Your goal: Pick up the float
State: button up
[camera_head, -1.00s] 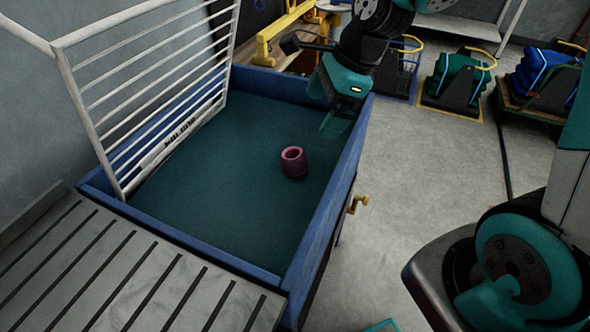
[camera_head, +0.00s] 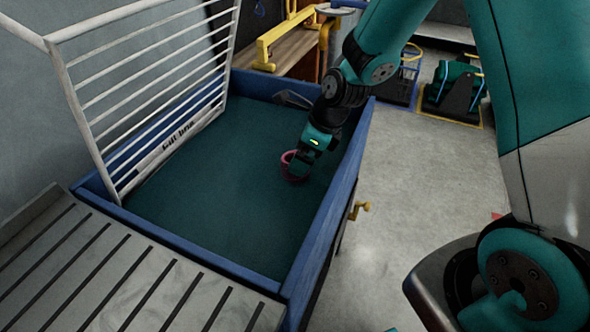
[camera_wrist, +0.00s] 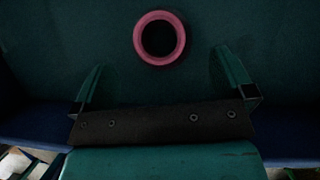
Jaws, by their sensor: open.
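The float (camera_head: 289,170) is a pink-red, short, hollow cylinder on the dark green floor of the blue-walled bin. In the head view my gripper (camera_head: 301,172) is inside the bin, in front of and over part of the float, hiding its right side. In the wrist view the float (camera_wrist: 182,42) shows as a pink ring with a dark hole, seen from above. It lies beyond and between the two teal fingers of my gripper (camera_wrist: 160,78), which are spread wide apart and hold nothing. I cannot tell the exact height gap.
The bin's blue right wall (camera_head: 325,225) stands close to my arm. A white barred rack (camera_head: 150,100) rises along the left side. A slatted grey surface (camera_head: 120,270) lies at the front. The bin floor around the float is clear.

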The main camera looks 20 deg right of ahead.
jog(key=x, duration=0.5)
jog(key=shift+w+f, duration=0.1)
jog(key=shift+f, duration=0.05)
jog(key=c, duration=0.9)
